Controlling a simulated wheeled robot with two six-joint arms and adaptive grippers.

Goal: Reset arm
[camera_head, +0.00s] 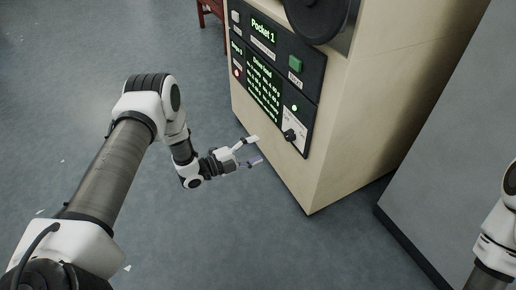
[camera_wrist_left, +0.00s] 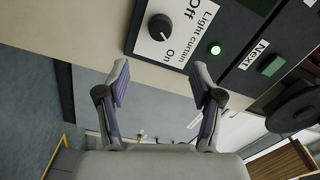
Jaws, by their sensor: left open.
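My left gripper (camera_head: 256,151) is open and empty in the head view, its fingers pointing at the lower front of the beige machine (camera_head: 365,130). In the left wrist view its two fingers (camera_wrist_left: 158,85) stand apart, with nothing between them.
The machine's black panel (camera_head: 270,75) has lit screens reading "Pocket 1" and a green button (camera_head: 295,63). A dark roll (camera_head: 318,15) is above it. A grey cabinet (camera_head: 450,150) stands at the right. The grey floor (camera_head: 200,245) is mostly clear, with small white scraps at left.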

